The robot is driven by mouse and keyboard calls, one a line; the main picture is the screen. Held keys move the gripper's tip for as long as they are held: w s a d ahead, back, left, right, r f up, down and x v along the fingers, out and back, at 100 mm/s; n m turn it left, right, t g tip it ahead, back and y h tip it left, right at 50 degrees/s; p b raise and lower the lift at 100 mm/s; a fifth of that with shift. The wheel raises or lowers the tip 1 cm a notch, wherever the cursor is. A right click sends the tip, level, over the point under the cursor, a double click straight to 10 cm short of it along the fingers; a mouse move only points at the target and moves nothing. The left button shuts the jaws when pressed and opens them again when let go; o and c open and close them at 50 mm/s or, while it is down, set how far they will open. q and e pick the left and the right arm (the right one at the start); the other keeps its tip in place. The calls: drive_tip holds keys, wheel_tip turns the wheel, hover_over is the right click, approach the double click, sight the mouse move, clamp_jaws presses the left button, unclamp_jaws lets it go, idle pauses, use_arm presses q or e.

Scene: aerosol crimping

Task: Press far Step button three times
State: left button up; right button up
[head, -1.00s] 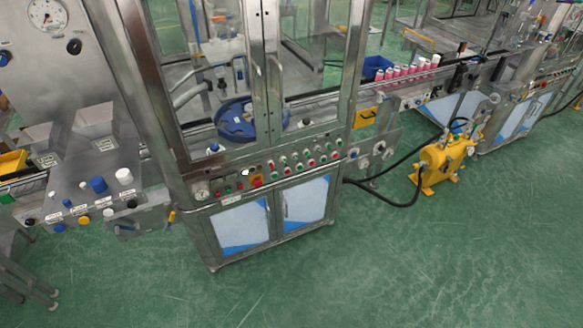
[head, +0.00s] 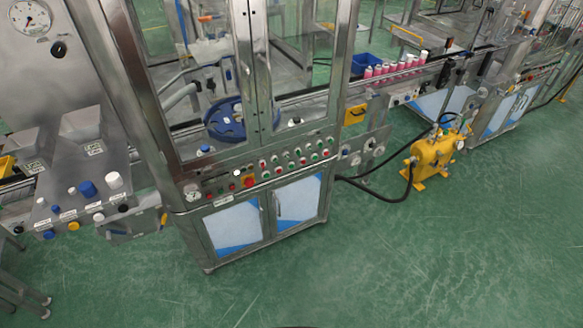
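Neither of my grippers is in view. I cannot read which button is the Step button, because the labels are too small. The left console (head: 62,210) has a front row with a blue button (head: 48,235), a yellow button (head: 73,226), a white button (head: 98,217) and a black one (head: 123,208). The middle glass-doored machine has a button panel (head: 282,168) with several red, green and white buttons and a red mushroom button (head: 249,181) on yellow. Nothing touches any of these buttons.
A yellow pump (head: 435,155) with a black hose (head: 385,196) stands on the floor at right. Pink-bodied cans (head: 393,69) stand in a row by a blue bin (head: 366,64). The green floor (head: 400,260) in front of the machines is clear.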

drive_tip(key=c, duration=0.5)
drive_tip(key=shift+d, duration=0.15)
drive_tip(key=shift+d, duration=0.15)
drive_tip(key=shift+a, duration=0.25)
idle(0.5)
